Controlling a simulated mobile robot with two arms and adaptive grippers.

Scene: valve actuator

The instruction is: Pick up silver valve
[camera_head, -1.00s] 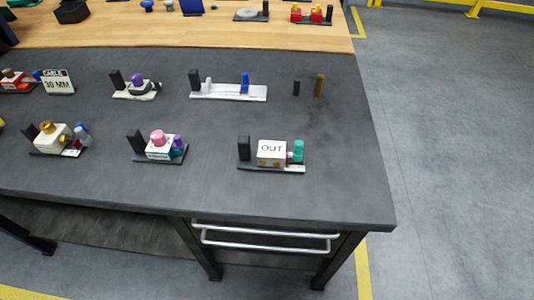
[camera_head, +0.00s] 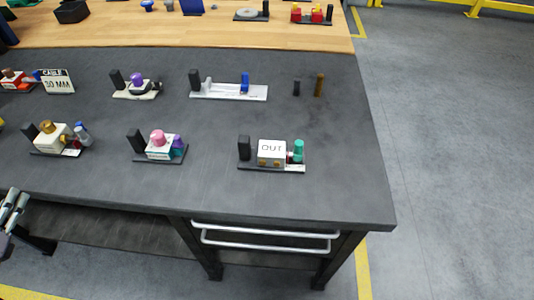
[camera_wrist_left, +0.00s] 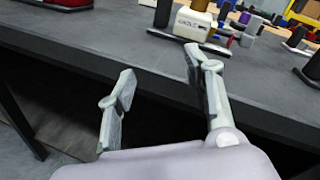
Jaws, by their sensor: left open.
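What looks like the silver valve (camera_head: 84,136) is a small silvery-grey piece at the right end of a fixture with a white box (camera_head: 52,140) and a brass knob, on the left part of the dark table. My left gripper (camera_head: 16,205) is at the lower left, in front of the table edge and apart from the fixture. In the left wrist view my left gripper (camera_wrist_left: 160,65) is open and empty, with a white box fixture (camera_wrist_left: 192,23) beyond its fingers. I cannot pick out the silver valve clearly there. My right gripper is not in view.
A fixture with pink and purple knobs (camera_head: 160,145) and one marked OUT (camera_head: 271,152) stand further right in the front row.

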